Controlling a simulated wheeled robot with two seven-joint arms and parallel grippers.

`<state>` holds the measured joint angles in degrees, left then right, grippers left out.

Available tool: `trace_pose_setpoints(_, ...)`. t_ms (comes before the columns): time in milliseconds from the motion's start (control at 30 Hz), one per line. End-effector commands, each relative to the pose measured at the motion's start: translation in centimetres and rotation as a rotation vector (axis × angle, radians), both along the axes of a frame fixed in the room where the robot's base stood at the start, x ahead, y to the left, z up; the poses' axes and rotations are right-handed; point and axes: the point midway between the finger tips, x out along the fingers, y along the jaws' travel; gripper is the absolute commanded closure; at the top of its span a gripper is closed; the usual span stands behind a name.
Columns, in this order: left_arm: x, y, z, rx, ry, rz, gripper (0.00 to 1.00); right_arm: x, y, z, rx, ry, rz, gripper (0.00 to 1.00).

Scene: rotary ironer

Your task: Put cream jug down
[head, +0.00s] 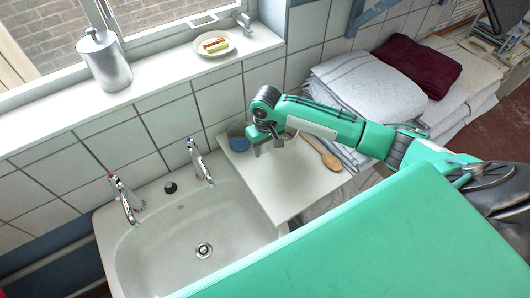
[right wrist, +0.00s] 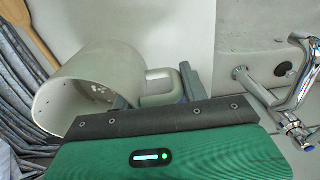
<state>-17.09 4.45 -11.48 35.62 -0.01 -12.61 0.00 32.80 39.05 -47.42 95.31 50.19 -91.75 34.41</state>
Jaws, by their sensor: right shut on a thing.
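The cream jug (right wrist: 85,85) shows in the right wrist view, with its open mouth and pale inside visible. Its handle (right wrist: 160,84) points toward the jaws. My right gripper (right wrist: 158,96) is shut on the jug at the handle side. In the head view my right gripper (head: 264,143) is over the small white counter (head: 272,185) beside the sink. There the jug is mostly hidden by the gripper and arm. I cannot tell whether its base touches the counter. My left gripper is not in view.
A blue cup (head: 237,136) stands at the counter's back left. A wooden spoon (head: 322,152) lies on its right side. The sink (head: 160,240) with two taps is left. Folded towels (head: 368,95) are stacked right. The counter's front part is clear.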

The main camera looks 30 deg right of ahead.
Motion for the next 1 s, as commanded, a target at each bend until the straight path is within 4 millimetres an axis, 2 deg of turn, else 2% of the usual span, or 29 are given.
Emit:
trace_pose_setpoints(167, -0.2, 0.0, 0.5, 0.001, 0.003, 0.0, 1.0, 0.0, 0.1, -1.3, 0.001, 0.002, 0.001, 0.9)
trace_pose_setpoints(400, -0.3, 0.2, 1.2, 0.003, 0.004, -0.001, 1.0, 0.0, 0.1, -4.4, 0.001, 0.0, 0.0, 0.9)
trace_pose_setpoints(833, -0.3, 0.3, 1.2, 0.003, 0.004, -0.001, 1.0, 0.0, 0.1, -5.2, 0.001, -0.001, 0.001, 0.9)
trace_pose_setpoints(867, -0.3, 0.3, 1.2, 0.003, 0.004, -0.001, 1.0, 0.0, 0.0, -5.2, 0.001, -0.001, 0.001, 0.5)
trace_pose_setpoints(933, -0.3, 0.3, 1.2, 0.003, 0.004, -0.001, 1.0, 0.0, 0.0, -5.2, 0.001, -0.001, 0.001, 0.36)
trace_pose_setpoints(1000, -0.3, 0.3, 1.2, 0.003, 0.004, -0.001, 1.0, 0.0, 0.0, -5.2, 0.001, -0.001, 0.001, 0.34)
